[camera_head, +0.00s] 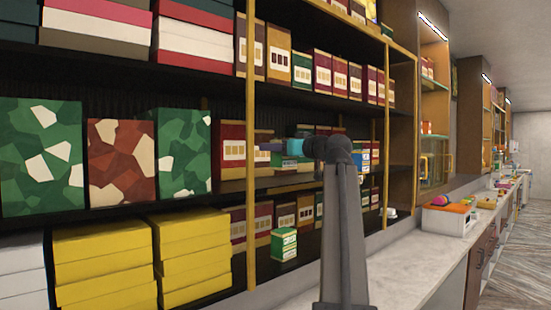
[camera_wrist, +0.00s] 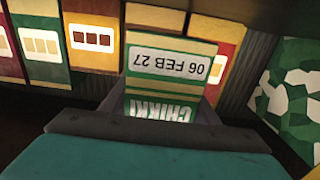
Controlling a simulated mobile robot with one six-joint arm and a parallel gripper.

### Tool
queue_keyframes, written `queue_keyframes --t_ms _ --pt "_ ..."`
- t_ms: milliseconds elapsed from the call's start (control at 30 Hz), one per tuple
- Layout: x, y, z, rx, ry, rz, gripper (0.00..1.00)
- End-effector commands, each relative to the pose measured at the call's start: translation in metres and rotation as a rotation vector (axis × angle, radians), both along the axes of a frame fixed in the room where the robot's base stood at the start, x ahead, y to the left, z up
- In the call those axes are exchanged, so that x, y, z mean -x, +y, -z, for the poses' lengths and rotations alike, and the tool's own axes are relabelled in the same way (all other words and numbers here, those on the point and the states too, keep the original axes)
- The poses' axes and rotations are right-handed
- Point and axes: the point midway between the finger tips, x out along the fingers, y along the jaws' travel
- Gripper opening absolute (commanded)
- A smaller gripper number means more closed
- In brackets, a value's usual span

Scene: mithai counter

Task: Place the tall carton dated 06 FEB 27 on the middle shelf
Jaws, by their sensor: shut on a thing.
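My gripper (camera_wrist: 163,108) is shut on a carton (camera_wrist: 172,66) with a green and cream face. In the head view my gripper (camera_head: 274,147) reaches left into the bay above the middle shelf (camera_head: 285,183), in front of the boxes there. The held carton is hard to make out in that view. I cannot tell whether its base touches the shelf.
Large patterned boxes (camera_head: 40,157) fill the middle shelf at left. A maroon box (camera_head: 231,150) stands beside the yellow post (camera_head: 250,215). A small green carton (camera_head: 284,245) stands on the lower shelf, near yellow boxes (camera_head: 100,262). The pale counter (camera_head: 410,262) is mostly clear.

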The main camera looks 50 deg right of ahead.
Motion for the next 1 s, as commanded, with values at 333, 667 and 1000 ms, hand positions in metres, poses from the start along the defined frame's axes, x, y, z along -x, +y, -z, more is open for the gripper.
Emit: queue_keyframes --t_ms 333,667,1000 --pt "-0.007 -0.003 -0.001 -0.001 0.000 -0.001 0.26" --pt "-0.011 -0.005 0.017 -0.001 0.000 0.000 0.26" --pt "-0.012 -0.005 0.036 0.000 -0.001 -0.002 0.26"
